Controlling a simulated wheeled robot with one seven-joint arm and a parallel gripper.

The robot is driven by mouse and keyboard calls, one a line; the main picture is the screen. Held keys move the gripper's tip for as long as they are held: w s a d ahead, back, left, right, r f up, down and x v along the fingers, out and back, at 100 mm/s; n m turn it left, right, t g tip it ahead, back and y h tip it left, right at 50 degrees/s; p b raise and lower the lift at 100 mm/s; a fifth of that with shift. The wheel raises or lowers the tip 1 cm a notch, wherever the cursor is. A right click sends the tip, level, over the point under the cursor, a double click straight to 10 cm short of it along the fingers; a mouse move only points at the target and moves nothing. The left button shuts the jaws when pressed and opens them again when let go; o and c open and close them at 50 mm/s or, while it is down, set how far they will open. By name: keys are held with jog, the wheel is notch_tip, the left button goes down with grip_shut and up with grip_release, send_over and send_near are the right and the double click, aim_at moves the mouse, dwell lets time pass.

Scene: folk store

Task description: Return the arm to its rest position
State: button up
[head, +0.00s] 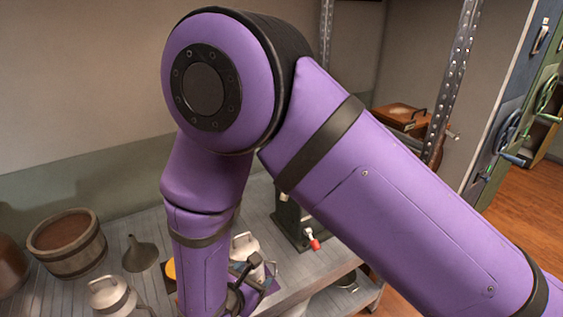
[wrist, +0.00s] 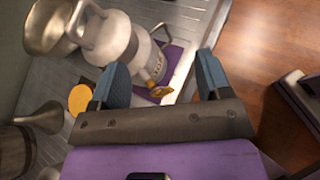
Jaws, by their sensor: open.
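My purple arm (head: 380,190) fills the middle of the head view, bent at a large elbow joint, with its lower part reaching down over the shelf. In the wrist view my gripper (wrist: 157,82) is open, its two blue-grey fingertips apart with nothing held between them. A pale metal can with a brass spout (wrist: 150,65) stands just beyond the fingers, close to the left one, on a purple mat (wrist: 178,58). I cannot tell whether a finger touches it. In the head view my arm hides most of the gripper and part of a pale can (head: 246,250).
The grey shelf (head: 190,258) holds a wooden tub (head: 66,243), a dark funnel (head: 139,254), a lidded metal can (head: 112,296) and a dark device with a red knob (head: 298,222). A metal post (head: 455,80) rises behind my arm. Open wooden floor (head: 505,225) lies at right.

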jog(key=w+d+r+m+g+h, duration=0.1)
jog(key=w+d+r+m+g, duration=0.25)
jog(key=d+r+m, duration=0.65)
jog(key=w+d+r+m+g+h, duration=0.2)
jog(key=d+r+m+g, duration=0.25)
jog(key=d+r, duration=0.95)
jog(key=s+d+r+m+t+y, duration=0.2)
jog(key=s+d+r+m+y, duration=0.6)
jog(key=s+d+r+m, duration=0.5)
jog(key=shift+s+d+r+m, duration=0.3)
jog(key=shift+s+r+m, duration=0.65)
jog(key=shift+s, duration=1)
